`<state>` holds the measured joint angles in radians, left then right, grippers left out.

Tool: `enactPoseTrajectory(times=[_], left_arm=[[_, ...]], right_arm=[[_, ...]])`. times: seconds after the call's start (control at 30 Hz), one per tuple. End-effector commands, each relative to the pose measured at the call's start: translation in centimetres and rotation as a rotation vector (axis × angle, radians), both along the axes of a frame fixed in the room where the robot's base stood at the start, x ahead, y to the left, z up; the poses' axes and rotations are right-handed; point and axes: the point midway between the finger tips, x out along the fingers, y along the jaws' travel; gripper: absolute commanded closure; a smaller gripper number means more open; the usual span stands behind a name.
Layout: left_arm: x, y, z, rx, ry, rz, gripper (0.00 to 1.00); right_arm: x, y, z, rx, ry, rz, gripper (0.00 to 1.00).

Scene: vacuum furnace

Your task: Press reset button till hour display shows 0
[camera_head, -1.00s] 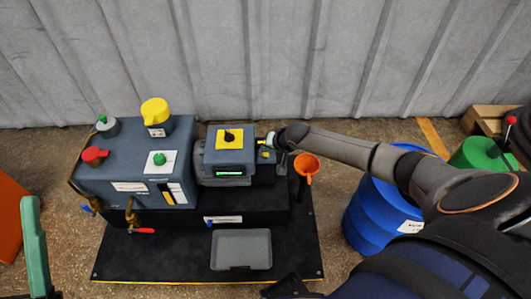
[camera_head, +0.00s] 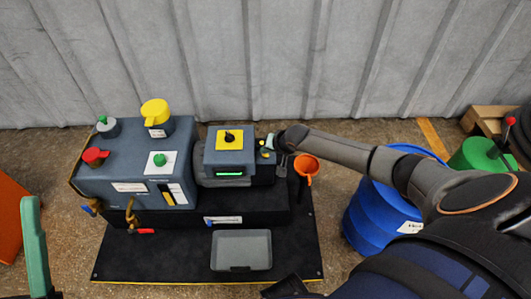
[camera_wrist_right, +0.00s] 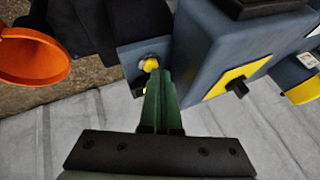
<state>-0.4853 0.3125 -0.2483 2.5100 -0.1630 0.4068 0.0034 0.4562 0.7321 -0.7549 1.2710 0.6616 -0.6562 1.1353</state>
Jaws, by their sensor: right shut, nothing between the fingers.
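The green-lit display (camera_head: 229,173) is on the front of the grey-blue motor box; its digits are too small to read. A small yellow button (camera_wrist_right: 150,64) sits on a grey-blue box beside it in the right wrist view. My right gripper (camera_wrist_right: 160,76) is shut and empty, its green fingertips right at the button and partly covering it; I cannot tell whether they touch or press it. In the head view the right gripper (camera_head: 269,144) is small, at the box's right end. One green finger of my left gripper (camera_head: 35,245) shows at the left edge.
An orange funnel (camera_head: 306,167) stands close to the right gripper; it also shows in the wrist view (camera_wrist_right: 32,55). A blue barrel (camera_head: 375,220) is under my right arm. The yellow plate with a black knob (camera_head: 229,138) is left of the gripper. A grey tray (camera_head: 241,268) lies in front.

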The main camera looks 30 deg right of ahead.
Motion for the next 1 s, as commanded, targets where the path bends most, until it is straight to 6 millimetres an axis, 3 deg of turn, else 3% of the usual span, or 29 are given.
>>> enactPoseTrajectory(times=[0.23, 0.67, 1.0], left_arm=[[0.0, 0.0, 1.7, 0.000, 0.000, 0.000, 0.50], [0.0, 0.0, 1.9, -0.001, 0.000, -0.001, 0.50], [0.0, 0.0, 5.2, 0.001, 0.000, -0.001, 0.50]], right_arm=[[-0.1, 0.0, 1.3, -0.001, 0.002, 0.000, 1.00], [-0.1, 0.0, 1.5, 0.000, 0.001, 0.000, 1.00], [-0.1, 0.0, 4.3, 0.000, 0.002, 0.000, 1.00]])
